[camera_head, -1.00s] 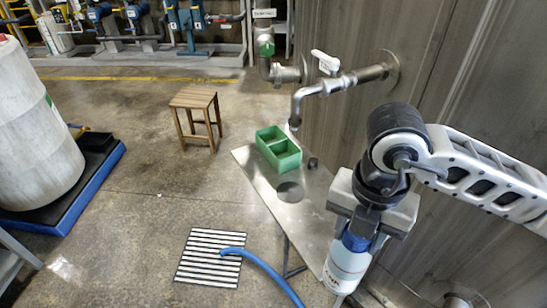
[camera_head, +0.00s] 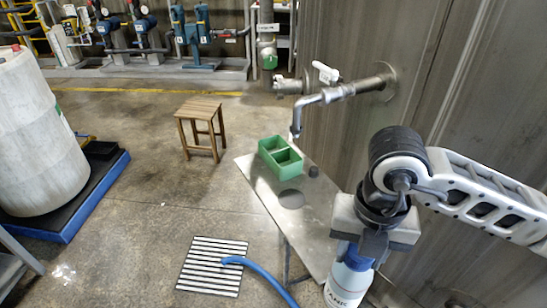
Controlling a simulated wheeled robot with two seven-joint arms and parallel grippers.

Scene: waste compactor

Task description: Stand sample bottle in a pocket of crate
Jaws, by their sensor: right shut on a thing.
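The green crate (camera_head: 271,143) with open pockets stands on the far part of the steel shelf (camera_head: 254,182), below the tap spout. The pockets that I can see look empty. My right gripper (camera_head: 357,252) points down at the near end of the shelf, shut on the sample bottle (camera_head: 348,284). The bottle is white with a blue top and dark lettering, and its lower end is cut off by the picture edge. The bottle is well nearer to me than the crate. My left gripper is not in view.
A tap (camera_head: 328,92) on the wall reaches out over the crate. A wooden stool (camera_head: 201,127), floor grate (camera_head: 212,268) and blue hose (camera_head: 262,272) are left.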

